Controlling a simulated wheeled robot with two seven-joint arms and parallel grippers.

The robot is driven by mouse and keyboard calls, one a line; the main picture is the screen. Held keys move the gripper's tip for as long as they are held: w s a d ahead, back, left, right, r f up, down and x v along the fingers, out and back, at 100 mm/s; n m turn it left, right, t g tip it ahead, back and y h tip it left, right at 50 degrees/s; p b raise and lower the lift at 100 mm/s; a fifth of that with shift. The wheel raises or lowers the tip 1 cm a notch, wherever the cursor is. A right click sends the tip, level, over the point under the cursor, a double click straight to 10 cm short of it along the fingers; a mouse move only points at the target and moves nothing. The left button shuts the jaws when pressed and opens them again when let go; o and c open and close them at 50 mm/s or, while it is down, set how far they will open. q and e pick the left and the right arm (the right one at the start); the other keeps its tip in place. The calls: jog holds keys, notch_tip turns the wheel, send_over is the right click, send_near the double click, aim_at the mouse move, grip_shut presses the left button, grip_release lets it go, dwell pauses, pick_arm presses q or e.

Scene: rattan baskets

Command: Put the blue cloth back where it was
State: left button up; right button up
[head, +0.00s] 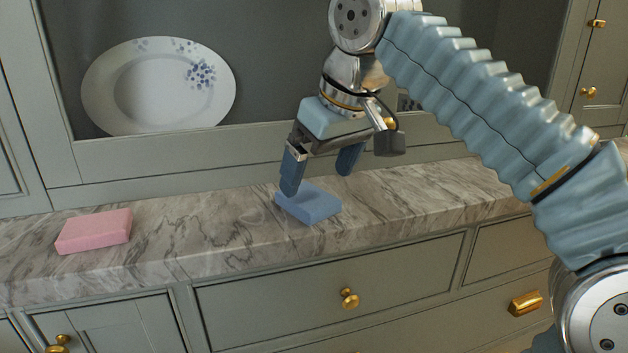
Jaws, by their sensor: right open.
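The blue cloth (312,206) is a thick, folded-looking block lying flat on the marble counter (210,233), near the middle of the view. My right gripper (318,180) is just above and behind it, pointing down, with its two dark blue fingers apart. The left finger overlaps the cloth's back left edge in the picture; I cannot tell whether it touches. The right finger shows beyond the cloth's back right side. Nothing shows held between the fingers. My left gripper is not in view.
A pink block-like cloth (94,231) lies on the counter at the left. A white plate (160,86) with blue flowers leans in the recess behind. Drawers with brass knobs (349,299) are below the counter edge. Marble between the two cloths is clear.

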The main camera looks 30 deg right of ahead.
jog(key=p+v, duration=0.1)
jog(key=v, duration=0.6)
jog(key=shift+r+p, duration=0.25)
jog(key=shift+p, duration=0.05)
jog(key=shift+s, duration=0.1)
